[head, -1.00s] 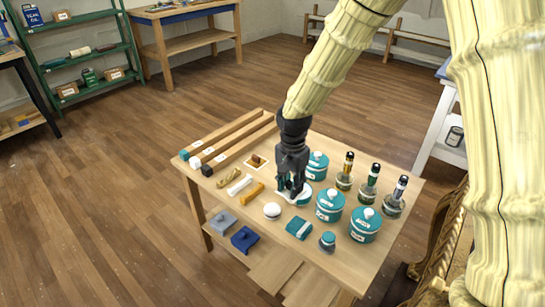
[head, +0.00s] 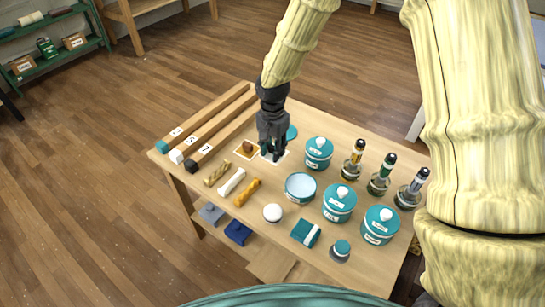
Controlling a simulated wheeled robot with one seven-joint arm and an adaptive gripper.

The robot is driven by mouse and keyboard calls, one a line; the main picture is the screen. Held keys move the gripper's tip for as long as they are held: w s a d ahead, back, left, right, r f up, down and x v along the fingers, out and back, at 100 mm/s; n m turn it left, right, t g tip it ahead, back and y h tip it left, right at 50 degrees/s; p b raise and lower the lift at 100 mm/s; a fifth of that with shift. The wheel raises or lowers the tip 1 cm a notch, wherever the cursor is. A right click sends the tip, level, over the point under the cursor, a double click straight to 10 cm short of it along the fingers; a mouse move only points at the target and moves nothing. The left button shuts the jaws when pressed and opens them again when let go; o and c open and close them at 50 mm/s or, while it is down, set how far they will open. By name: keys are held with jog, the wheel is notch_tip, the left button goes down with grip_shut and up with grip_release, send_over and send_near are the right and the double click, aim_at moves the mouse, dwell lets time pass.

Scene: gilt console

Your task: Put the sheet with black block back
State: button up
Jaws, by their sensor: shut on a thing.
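My gripper (head: 272,156) is at the back of the wooden table, fingers pointing down and shut. A small white sheet (head: 284,156) shows at the fingertips, partly hidden by them. The black block cannot be told apart from the dark fingers. Whether the sheet touches the tabletop or is just above it is unclear. To its left, another pale sheet (head: 240,152) lies on the table with a brown block (head: 247,147) on it.
Three wooden bars (head: 212,128) lie on the left. An open teal jar (head: 300,187) stands in front of my gripper; a teal round thing (head: 291,132) is behind it. Lidded jars (head: 340,203) and bottles (head: 379,177) stand to the right. Twisted sticks (head: 247,192) lie in front.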

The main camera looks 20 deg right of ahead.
aim_at(273, 148)
jog(key=shift+s+f, duration=0.1)
jog(key=shift+f, duration=1.9)
jog(key=shift+f, duration=0.1)
jog(key=o, duration=0.9)
notch_tip(273, 148, up, 12)
